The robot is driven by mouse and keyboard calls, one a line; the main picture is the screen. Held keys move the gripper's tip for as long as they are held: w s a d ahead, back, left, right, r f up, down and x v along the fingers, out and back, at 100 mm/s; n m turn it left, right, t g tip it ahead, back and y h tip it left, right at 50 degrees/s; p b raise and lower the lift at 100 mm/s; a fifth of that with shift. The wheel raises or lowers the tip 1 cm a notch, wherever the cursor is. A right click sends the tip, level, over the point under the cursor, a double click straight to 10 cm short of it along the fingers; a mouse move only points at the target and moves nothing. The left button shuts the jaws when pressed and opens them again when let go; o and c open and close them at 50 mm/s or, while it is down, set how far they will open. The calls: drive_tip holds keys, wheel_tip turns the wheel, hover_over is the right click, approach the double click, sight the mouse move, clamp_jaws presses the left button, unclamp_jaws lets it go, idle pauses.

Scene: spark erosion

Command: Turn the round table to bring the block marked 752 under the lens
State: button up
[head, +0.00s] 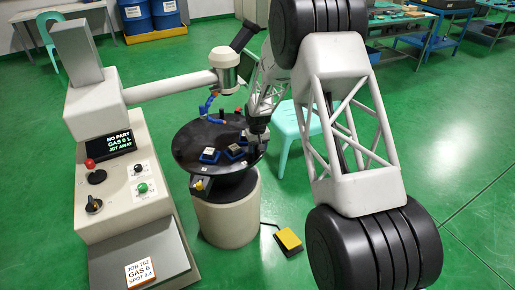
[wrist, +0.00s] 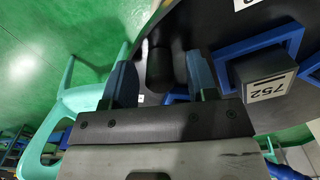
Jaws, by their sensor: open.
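The round black table (head: 185,150) stands on a cream pedestal, with several small blocks in blue holders on it. The block marked 752 (wrist: 267,82) shows in the wrist view, in a blue holder just right of my gripper; its number cannot be read in the head view. My gripper (head: 257,138) is at the table's right edge. In the wrist view its fingers (wrist: 160,85) are open, with a dark rounded peg (wrist: 159,65) between them; I cannot tell whether they touch it. The white lens head (head: 224,60) hangs over the far side of the table.
A control cabinet (head: 125,185) stands at left; its screen (head: 108,143) reads NO PART, GAS 0 L, JET AWAY. A job card (head: 139,272) lies in front. A blue hose (head: 207,106) reaches over the table. A yellow pedal (head: 289,241) and a mint stool (head: 285,125) stand nearby.

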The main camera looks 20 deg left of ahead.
drive_tip(key=shift+f, duration=0.2)
drive_tip(key=shift+c, duration=0.3)
clamp_jaws()
drive_tip(key=shift+w, duration=0.15)
drive_tip(key=shift+w+d+n, duration=0.2)
drive_tip(key=shift+w+n, duration=0.8)
drive_tip(key=shift+w, duration=0.65)
drive_tip(key=w+n, duration=0.1)
drive_tip(key=w, duration=0.1)
drive_tip(key=w+n, duration=0.1)
drive_tip(key=w, duration=0.1)
drive_tip(key=w+a+n, duration=0.1)
drive_tip(key=w, duration=0.1)
drive_tip(key=shift+w+a+n, duration=0.25)
drive_tip(key=shift+w+n, duration=0.2)
drive_tip(key=shift+w, duration=0.2)
drive_tip(key=shift+w+a+n, duration=0.25)
drive_tip(key=shift+w+n, duration=0.25)
drive_tip(key=shift+w, duration=0.15)
drive_tip(key=shift+w+a+n, duration=0.25)
drive_tip(key=shift+w+n, duration=0.2)
drive_tip(key=shift+w, duration=0.2)
